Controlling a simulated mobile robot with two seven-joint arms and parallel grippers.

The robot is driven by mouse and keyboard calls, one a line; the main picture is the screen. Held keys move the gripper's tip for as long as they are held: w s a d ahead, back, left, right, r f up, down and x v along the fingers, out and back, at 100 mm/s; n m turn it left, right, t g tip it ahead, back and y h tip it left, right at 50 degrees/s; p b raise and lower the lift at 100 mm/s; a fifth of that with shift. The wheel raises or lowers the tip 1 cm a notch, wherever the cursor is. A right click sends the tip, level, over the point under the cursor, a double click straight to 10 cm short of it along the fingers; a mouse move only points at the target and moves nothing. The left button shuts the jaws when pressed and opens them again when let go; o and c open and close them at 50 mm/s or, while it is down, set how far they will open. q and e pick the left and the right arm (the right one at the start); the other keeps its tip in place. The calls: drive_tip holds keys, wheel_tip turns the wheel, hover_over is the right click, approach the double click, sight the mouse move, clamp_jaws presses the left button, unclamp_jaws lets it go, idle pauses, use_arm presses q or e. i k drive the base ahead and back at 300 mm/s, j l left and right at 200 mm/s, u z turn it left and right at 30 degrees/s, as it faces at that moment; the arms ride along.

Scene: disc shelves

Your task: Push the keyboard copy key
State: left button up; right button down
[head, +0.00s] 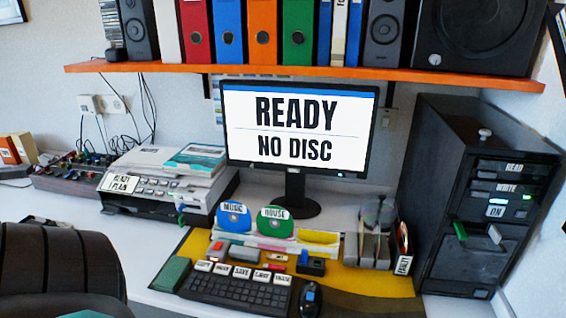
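The black keyboard (236,291) lies on a yellow mat (375,280) on the white desk, below the monitor (298,130). White labelled tabs stand along its back edge. The leftmost tab, the copy key (204,266), appears to read COPY; others to its right seem to read SAVE, CLEAR and ERASE, in small print. The monitor reads READY, NO DISC. Neither of my grippers is in view, and nothing is seen touching the keyboard.
A black mouse (311,298) sits right of the keyboard, a green block (171,273) left. Discs marked MUSIC (233,215) and HOUSE (274,221) stand behind. A printer (160,180) is left, a black tower (465,200) right. A dark chair (60,262) fills the lower left.

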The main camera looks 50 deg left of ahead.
sight(202, 265)
drive_tip(key=k+u, duration=0.15)
drive_tip(key=u, duration=1.55)
